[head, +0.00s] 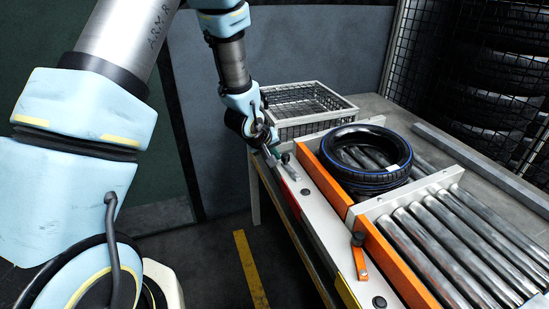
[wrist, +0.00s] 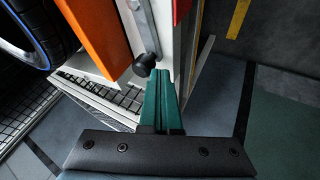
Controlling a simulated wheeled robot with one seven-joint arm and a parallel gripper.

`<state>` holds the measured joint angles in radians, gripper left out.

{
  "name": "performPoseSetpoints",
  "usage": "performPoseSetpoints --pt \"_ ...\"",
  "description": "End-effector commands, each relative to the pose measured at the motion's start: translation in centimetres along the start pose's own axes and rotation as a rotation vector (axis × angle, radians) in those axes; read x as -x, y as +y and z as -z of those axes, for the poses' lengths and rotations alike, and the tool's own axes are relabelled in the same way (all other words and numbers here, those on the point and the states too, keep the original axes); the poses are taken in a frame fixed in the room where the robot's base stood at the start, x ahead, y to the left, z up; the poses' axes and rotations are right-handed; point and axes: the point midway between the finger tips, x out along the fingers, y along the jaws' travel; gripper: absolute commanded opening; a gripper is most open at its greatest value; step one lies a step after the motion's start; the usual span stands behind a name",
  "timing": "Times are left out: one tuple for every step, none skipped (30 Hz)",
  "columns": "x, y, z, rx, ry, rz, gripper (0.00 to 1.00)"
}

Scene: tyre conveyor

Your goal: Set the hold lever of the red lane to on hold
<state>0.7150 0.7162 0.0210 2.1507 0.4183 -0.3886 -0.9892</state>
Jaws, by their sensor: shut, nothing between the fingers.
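The hold lever of the red lane is a metal bar with a black knob (wrist: 146,62), close to my fingertips in the wrist view. In the head view the lever (head: 286,159) is small at the far end of the pale side ledge, partly crowded by my gripper. A red plate (head: 290,195) marks this lane on the ledge's outer face; part of it shows in the wrist view (wrist: 181,9). My gripper (head: 275,154) has its green fingers (wrist: 163,80) shut and empty, just beside the knob. I cannot tell whether they touch it.
A blue-striped tyre (head: 366,158) lies on the rollers behind an orange rail (head: 322,184). A nearer lever (head: 358,240) stands by the yellow plate (head: 347,291). A wire basket (head: 309,106) is behind my gripper. The floor left of the conveyor is clear.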

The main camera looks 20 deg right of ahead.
Motion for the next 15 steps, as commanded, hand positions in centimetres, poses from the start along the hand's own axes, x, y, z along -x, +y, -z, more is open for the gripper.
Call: performPoseSetpoints --pt "-0.2 0.3 0.1 0.003 0.001 -0.002 0.00" --pt "-0.4 0.4 0.2 0.001 0.001 -0.002 0.00" --pt "-0.5 0.6 0.3 0.002 0.000 -0.001 0.00" --pt "-0.6 0.7 0.4 0.002 0.000 -0.001 0.00" --pt "-0.7 0.8 0.5 0.002 0.000 -0.001 0.00" --pt "-0.8 0.9 0.7 0.000 -0.001 -0.003 0.00" --pt "-0.9 1.0 0.9 -0.020 -0.011 -0.015 0.00" --pt "-1.0 1.1 0.9 -0.036 -0.021 -0.024 0.00" --pt "-1.1 1.2 1.0 -0.059 -0.033 -0.036 0.00" --pt "-1.2 1.3 1.1 -0.073 -0.041 -0.044 0.00" --pt "-1.3 1.4 1.1 -0.089 -0.049 -0.052 0.00" --pt "-1.4 1.8 0.9 -0.097 -0.054 -0.055 0.00" --pt "-1.5 1.9 0.9 -0.098 -0.053 -0.054 0.00" --pt "-1.6 2.0 0.9 -0.097 -0.053 -0.054 0.00" --pt "-1.7 2.1 1.0 -0.096 -0.052 -0.054 0.00"
